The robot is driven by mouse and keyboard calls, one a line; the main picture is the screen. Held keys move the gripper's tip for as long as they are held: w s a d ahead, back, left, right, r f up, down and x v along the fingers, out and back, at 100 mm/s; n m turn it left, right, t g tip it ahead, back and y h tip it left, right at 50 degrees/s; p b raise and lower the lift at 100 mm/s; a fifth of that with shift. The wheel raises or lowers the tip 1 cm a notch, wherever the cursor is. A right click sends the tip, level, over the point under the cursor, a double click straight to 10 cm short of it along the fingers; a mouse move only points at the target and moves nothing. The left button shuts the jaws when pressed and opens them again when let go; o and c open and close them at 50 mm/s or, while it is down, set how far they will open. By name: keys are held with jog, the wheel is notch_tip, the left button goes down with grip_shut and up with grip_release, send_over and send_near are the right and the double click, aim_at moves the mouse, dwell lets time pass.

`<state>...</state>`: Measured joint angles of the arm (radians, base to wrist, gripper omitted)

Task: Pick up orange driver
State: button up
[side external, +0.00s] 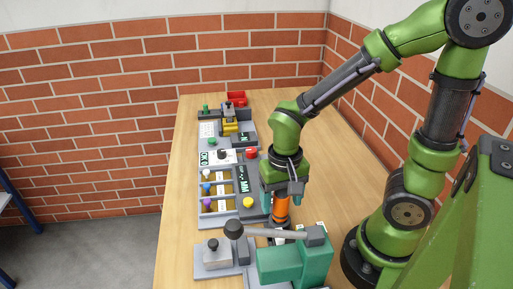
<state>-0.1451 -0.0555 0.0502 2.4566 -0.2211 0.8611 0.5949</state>
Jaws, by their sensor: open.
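The orange driver (281,208) stands roughly upright at the right side of the workbench, just behind the green machine in the foreground. My gripper (282,200) points down over it with the fingers open, one on each side of the orange body. I cannot tell whether the fingers touch it. The driver's top is hidden by my gripper, and its lower end is partly hidden behind the grey lever.
The green machine (290,262) with a long grey lever (270,233) stands close in front. A tray (216,222) with coloured knobs lies to the left. A red bin (236,97) is at the far end. The wooden table (330,150) is clear on the right.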

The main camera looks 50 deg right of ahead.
jog(key=shift+f, duration=1.45)
jog(key=c, duration=1.3)
jog(key=shift+o, duration=0.2)
jog(key=shift+r, duration=0.2)
notch_tip(320, 180, up, 10)
jog(key=shift+f, duration=0.1)
